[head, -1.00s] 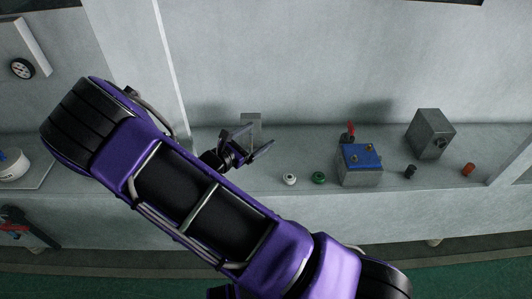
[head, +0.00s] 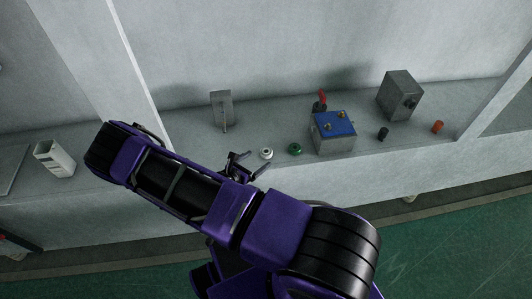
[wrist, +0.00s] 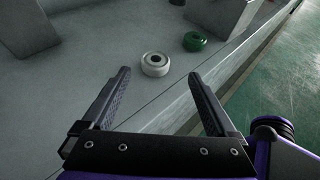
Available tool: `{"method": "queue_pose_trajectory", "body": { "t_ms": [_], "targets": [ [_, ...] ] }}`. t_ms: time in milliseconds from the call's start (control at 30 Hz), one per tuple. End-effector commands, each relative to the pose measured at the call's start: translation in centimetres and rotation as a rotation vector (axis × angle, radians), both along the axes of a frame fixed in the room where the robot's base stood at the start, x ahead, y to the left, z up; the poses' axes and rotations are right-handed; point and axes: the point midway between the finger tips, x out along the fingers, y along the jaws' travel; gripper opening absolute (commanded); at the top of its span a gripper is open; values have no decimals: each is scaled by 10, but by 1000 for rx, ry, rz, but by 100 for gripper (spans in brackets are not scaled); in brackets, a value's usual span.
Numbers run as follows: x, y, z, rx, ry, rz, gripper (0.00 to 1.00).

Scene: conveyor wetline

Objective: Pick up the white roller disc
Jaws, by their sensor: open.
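The white roller disc (head: 266,153) lies flat on the grey ledge, left of a green disc. In the wrist view the white disc (wrist: 155,64) shows its dark centre hole and lies beyond my fingertips, roughly between their lines. My gripper (head: 250,163) is open and empty, just left of and in front of the white disc in the head view. In the wrist view its two dark fingers (wrist: 158,73) are spread wide apart and do not touch the disc.
The green disc (head: 295,149) sits close to the right of the white one. Further right are a blue-topped box (head: 334,132), a black cylinder (head: 383,134), a grey box (head: 400,95) and an orange cylinder (head: 437,127). A grey upright plate (head: 221,109) stands behind left. The ledge's front edge is near.

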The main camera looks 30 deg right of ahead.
Motion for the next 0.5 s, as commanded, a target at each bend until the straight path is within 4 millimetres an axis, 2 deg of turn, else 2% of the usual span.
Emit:
{"method": "queue_pose_trajectory", "body": {
  "t_ms": [267, 500],
  "targets": [
    [11, -17, -8, -1, -2, 0, 93],
    [30, -43, -22, -1, -1, -1, 93]
  ]
}}
